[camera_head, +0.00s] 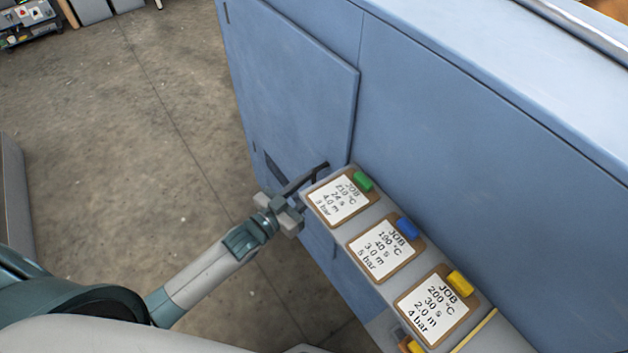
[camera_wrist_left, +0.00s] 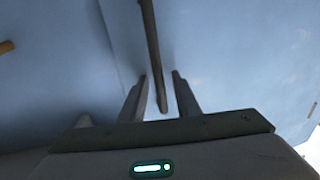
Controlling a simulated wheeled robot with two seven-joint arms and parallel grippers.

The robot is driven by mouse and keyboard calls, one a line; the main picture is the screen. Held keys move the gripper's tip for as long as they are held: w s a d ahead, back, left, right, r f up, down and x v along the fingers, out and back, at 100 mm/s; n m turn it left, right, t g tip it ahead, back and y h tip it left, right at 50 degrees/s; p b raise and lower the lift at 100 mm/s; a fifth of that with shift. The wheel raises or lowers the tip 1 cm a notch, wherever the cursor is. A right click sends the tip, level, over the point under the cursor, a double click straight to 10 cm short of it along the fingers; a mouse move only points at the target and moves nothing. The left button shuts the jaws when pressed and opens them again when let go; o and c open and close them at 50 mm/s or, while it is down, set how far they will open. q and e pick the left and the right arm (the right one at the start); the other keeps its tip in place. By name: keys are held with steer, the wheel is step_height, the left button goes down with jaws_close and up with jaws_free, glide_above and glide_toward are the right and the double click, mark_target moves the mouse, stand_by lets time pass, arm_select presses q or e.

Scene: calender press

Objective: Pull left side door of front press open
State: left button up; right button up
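The front press is a blue cabinet (camera_head: 450,130). Its left side door (camera_head: 290,80) is a flat blue panel whose edge stands slightly proud of the body, and it looks closed or nearly so. A dark bar handle (camera_head: 318,170) sits near the door's lower right edge, partly hidden by the card shelf. My left gripper (camera_head: 292,199) is at the handle. In the left wrist view the handle (camera_wrist_left: 151,50) runs down between the two spread fingers of my left gripper (camera_wrist_left: 160,88), with gaps on both sides. My right gripper is not in view.
A grey shelf (camera_head: 370,222) with job cards and green, blue and yellow blocks juts out just right of the left gripper. Open concrete floor (camera_head: 120,120) lies left of the press. A grey panel edge (camera_head: 15,205) stands at the far left.

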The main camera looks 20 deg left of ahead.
arm_select(q)
steer(key=shift+c, duration=0.5)
jaws_close()
steer(key=shift+a, duration=0.1)
